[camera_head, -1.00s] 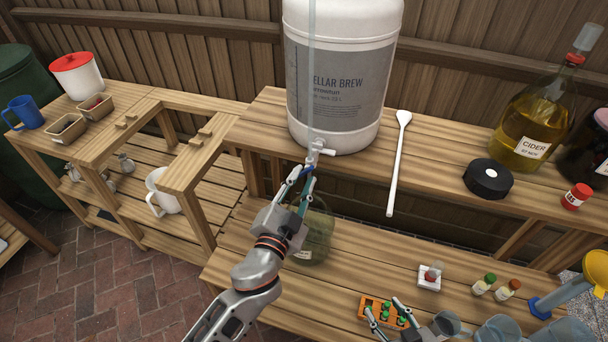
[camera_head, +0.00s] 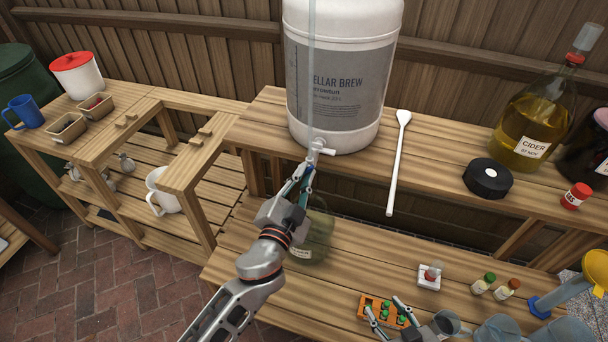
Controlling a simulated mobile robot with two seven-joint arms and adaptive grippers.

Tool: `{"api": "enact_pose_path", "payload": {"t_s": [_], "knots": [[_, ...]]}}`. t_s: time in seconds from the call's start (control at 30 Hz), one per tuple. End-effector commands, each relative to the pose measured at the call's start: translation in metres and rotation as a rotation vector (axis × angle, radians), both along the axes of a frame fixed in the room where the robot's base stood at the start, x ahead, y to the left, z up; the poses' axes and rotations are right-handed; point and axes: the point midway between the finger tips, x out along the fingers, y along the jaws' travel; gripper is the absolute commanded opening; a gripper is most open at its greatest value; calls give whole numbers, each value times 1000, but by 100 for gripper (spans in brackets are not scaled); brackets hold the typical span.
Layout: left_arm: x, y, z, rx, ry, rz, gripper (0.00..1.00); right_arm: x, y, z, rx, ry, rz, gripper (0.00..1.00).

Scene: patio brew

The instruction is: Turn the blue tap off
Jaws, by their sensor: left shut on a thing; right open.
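The white fermenter (camera_head: 345,75) labelled Cellar Brew stands on the upper shelf, with a white spigot (camera_head: 322,148) low on its front. My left gripper (camera_head: 304,170) is at the spigot, shut on the blue tap, which is mostly hidden between and behind the fingers. A greenish glass jar (camera_head: 318,235) stands on the lower shelf below the spigot, partly covered by my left gripper and arm. My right gripper (camera_head: 385,312) is open at the bottom of the view, beside the orange crate.
An orange crate (camera_head: 368,302) holds green-topped items. A white paddle (camera_head: 397,160), a black lid (camera_head: 487,179) and a cider jug (camera_head: 535,115) are on the upper shelf.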

Motion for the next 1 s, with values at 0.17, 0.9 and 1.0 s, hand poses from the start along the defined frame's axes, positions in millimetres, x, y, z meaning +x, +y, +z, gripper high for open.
{"api": "enact_pose_path", "payload": {"t_s": [0.17,0.9,1.0], "knots": [[0,0,0,79,-25,-1,0,1,0,3,-1,-2,0,44],[0,0,-1,691,-223,0,0,5,0,21,0,-14,0,44],[0,0,-1,754,-243,-1,0,6,0,23,0,-15,0,44]]}}
